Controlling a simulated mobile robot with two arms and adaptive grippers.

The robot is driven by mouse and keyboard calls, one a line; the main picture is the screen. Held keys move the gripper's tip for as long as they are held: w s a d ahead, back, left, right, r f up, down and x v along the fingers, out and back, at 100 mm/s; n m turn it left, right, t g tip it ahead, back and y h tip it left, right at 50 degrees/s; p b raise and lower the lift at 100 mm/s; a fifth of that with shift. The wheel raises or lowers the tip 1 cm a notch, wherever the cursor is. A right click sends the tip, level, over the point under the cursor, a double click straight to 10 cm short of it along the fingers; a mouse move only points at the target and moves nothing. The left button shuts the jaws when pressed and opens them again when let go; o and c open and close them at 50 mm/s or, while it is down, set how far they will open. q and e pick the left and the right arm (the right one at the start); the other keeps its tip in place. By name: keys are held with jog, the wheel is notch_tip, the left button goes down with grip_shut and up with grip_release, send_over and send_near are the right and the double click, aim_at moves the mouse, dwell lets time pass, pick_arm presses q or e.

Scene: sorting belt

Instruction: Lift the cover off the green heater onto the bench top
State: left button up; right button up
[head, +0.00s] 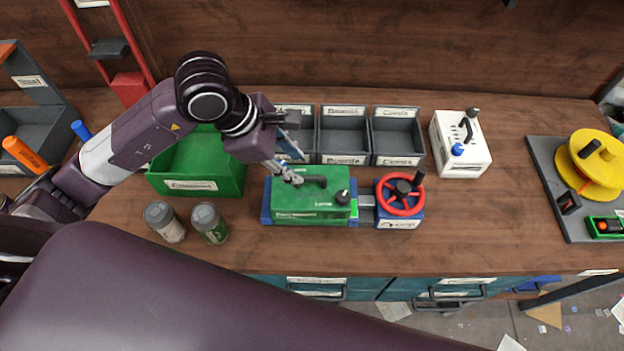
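The green heater (308,208) sits in the middle of the bench top (475,225), on a blue base that shows at its ends. Its green cover has a dark handle (316,181) on top, and a black knob (343,197) stands near its right end. The cover appears seated. My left gripper (291,178) reaches in from the left, with its fingertips at the left end of the handle. I cannot tell whether they touch the handle or how far apart they are. My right gripper is not in view.
A red handwheel (400,194) adjoins the heater's right side. Grey bins (343,135) stand behind it, a green bin (196,185) and two jars (210,223) to its left. A white box (460,150) stands at back right. Bench space right of the wheel is clear.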

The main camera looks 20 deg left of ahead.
aim_at(309, 177)
pick_arm(q)
jog(key=p+x, duration=0.1)
jog(key=x, duration=0.3)
jog(key=p+x, duration=0.1)
jog(key=x, duration=0.1)
jog(key=shift+w+d+f+p, duration=0.1)
jog(key=shift+d+f+p, duration=0.05)
jog(key=shift+d+p, duration=0.2)
jog(key=shift+w+f, duration=0.1)
jog(key=shift+f, duration=0.15)
grip_shut()
jog(key=shift+r, duration=0.1)
